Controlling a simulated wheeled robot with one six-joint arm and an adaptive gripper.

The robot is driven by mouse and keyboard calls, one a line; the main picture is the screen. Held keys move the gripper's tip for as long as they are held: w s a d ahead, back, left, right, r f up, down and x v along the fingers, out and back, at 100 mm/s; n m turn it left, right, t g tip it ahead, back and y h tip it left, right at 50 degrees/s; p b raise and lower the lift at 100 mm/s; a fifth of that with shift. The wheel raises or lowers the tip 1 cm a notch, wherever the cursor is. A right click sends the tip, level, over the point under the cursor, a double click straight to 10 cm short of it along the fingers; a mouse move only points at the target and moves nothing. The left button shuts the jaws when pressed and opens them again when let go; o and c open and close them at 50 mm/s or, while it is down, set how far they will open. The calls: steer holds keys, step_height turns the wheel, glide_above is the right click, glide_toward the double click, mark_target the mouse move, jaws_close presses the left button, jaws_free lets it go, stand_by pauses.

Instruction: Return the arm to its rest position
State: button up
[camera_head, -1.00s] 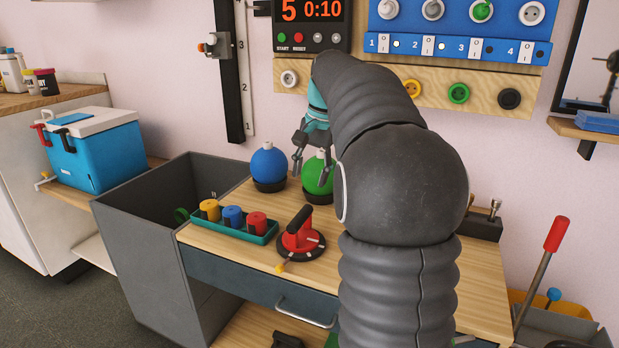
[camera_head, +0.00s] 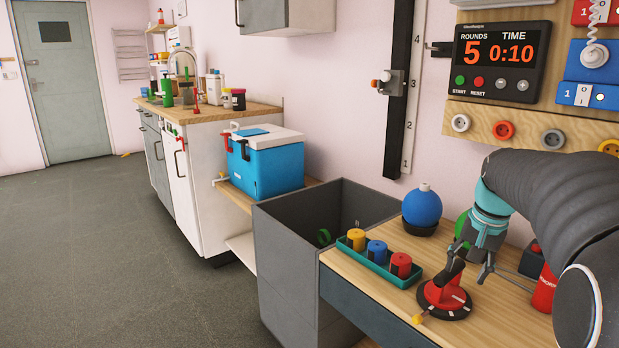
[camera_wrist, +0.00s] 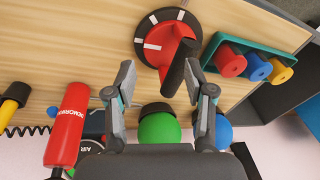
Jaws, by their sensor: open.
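My gripper (camera_head: 469,266) is open and empty above the wooden workbench (camera_head: 345,262). My dark, ribbed arm (camera_head: 555,195) comes in from the right and hides part of the bench and a green ball.
A teal tray (camera_head: 382,270) holds yellow, blue and red cylinders. A blue ball (camera_head: 422,205) stands behind it. A red bottle (camera_head: 543,292) stands at right. A grey bin (camera_head: 290,238) adjoins the bench; floor (camera_head: 130,240) is open at left.

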steer(key=s+a+f+n+t, duration=0.1)
steer(key=s+a+f+n, duration=0.1)
steer(key=s+a, duration=0.6)
steer(key=s+a+f+n+t, duration=0.2)
steer(key=s+a+n, duration=0.2)
steer(key=s+a, duration=0.4)
steer(key=shift+s+a+f+n, duration=0.2)
steer(key=shift+s+n, duration=0.2)
steer(key=shift+s, duration=2.9)
